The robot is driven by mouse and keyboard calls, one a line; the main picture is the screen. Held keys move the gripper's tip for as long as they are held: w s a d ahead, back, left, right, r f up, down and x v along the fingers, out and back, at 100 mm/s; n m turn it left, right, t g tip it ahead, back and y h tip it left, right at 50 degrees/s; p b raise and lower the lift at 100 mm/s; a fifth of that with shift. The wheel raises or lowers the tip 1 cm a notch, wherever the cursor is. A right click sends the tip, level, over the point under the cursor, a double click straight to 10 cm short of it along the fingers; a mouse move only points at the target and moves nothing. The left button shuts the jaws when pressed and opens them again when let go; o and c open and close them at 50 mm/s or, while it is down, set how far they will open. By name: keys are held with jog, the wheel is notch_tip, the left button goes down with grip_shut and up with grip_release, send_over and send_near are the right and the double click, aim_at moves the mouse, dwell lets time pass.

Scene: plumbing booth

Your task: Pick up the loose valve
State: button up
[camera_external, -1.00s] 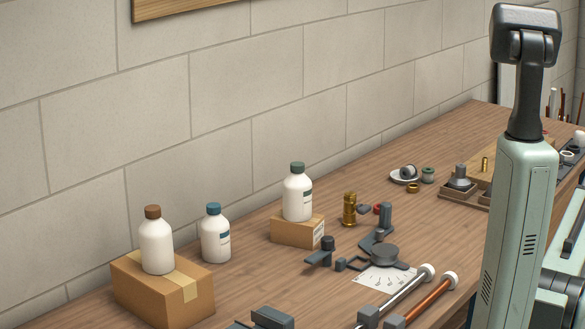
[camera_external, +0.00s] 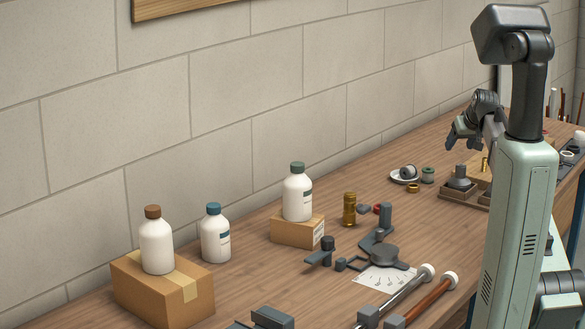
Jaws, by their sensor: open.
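A brass valve-like piece (camera_external: 349,208) stands upright on the wooden bench, right of the carton under the green-capped bottle. A smaller brass fitting (camera_external: 485,163) stands farther back by the wooden board, partly hidden by my arm. My gripper (camera_external: 461,142) is open and above the far part of the bench, well behind and right of the brass piece. Nothing shows between its fingers.
White bottles (camera_external: 156,246) stand on and beside cartons at the left. A dark bending tool (camera_external: 380,252) and pipes with white ends (camera_external: 428,272) lie in front of the brass piece. A white dish (camera_external: 404,175) and brass ring (camera_external: 413,188) lie behind it.

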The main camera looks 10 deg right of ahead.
jog(key=s+a+n+g+y, duration=0.1)
jog(key=s+a+n, duration=0.1)
jog(key=a, duration=0.7)
jog(key=s+a+n+g, duration=0.1)
jog(key=s+a+n, duration=0.15)
jog(key=a, duration=0.55)
jog(key=n+g+y, duration=0.1)
jog(key=n+g, duration=0.2)
send_near(351, 193)
jog(key=shift+x, duration=6.05)
jog(key=shift+w, duration=0.15)
jog(key=shift+c, duration=0.5)
grip_shut()
jog(key=shift+r, duration=0.15)
